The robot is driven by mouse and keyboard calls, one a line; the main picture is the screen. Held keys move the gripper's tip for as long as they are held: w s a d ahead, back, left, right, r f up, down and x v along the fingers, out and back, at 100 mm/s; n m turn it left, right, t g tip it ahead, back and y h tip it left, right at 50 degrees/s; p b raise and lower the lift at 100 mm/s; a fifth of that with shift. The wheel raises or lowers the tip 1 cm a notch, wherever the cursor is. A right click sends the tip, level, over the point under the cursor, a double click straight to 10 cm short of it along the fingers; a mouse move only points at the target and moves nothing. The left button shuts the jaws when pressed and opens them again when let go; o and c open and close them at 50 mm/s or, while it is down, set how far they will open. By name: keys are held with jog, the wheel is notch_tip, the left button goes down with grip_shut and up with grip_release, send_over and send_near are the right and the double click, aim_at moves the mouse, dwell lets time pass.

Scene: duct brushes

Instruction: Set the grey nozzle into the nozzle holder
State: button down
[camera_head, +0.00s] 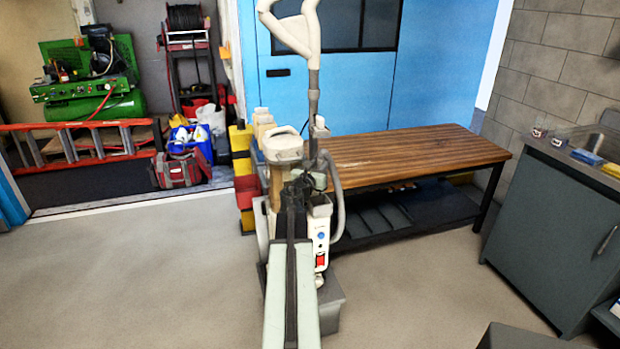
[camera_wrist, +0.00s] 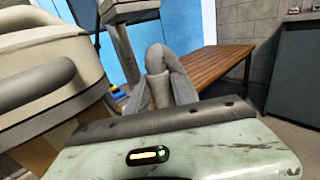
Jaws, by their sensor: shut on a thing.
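In the wrist view my gripper (camera_wrist: 158,62) is shut on a grey, roughly cylindrical piece, the grey nozzle (camera_wrist: 159,90), upright between the grey fingers. In the head view my arm reaches forward to a white duct-cleaning machine (camera_head: 320,232) with a red switch, a grey hose and an upright wand (camera_head: 313,95). My arm and the machine hide the nozzle there. In the wrist view the machine's beige body (camera_wrist: 40,62) stands close on the left, and a grey post rises just behind the fingers. I cannot tell which part is the nozzle holder.
A wooden bench (camera_head: 410,152) stands behind and right of the machine. A grey cabinet (camera_head: 560,225) is at the right. A red ladder (camera_head: 80,140), a tool bag (camera_head: 178,170) and a green compressor (camera_head: 90,85) are at the left. The floor at front left is clear.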

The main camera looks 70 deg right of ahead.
jog(key=shift+r, duration=0.1)
notch_tip(320, 180, down, 9)
jog(key=b, duration=0.8)
jog(key=shift+s+b, duration=0.1)
jog(key=shift+b, duration=0.25)
jog(key=c, duration=1)
grip_release()
jog(key=shift+c, duration=0.2)
jog(key=a, duration=0.8)
notch_tip(320, 180, up, 5)
jog(key=p, duration=0.5)
jog(key=shift+s+d, duration=0.1)
jog(key=shift+s, duration=0.05)
